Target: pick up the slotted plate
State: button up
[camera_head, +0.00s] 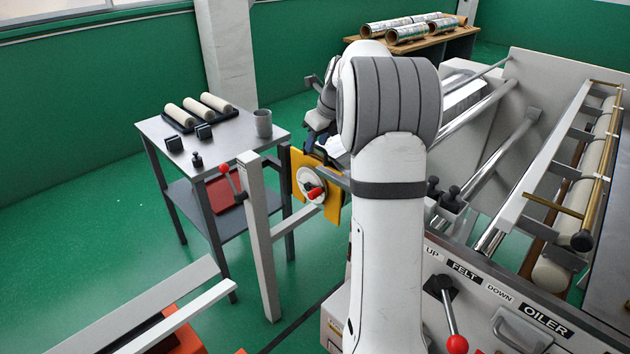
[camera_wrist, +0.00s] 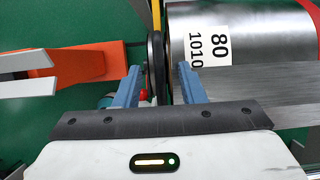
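My gripper (camera_wrist: 159,70) has two blue fingers that stand apart in the wrist view. A thin dark plate-like disc (camera_wrist: 153,62), seen edge-on, stands upright in the gap between the fingertips. Clear space shows on its left, and a silver roll end is close on its right. I take it for the slotted plate, but its slot does not show from this angle. In the head view my arm hides most of the gripper and whatever is between its fingers.
The silver roll (camera_wrist: 250,50) with a label reading 80 1010 is right of the fingers. An orange part (camera_wrist: 88,62) lies left. In the head view a yellow panel (camera_head: 331,205) with a red knob is below my wrist. A grey side table (camera_head: 231,140) stands left.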

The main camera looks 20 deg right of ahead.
jog(key=shift+c, duration=0.5)
grip_shut()
dwell(0.9)
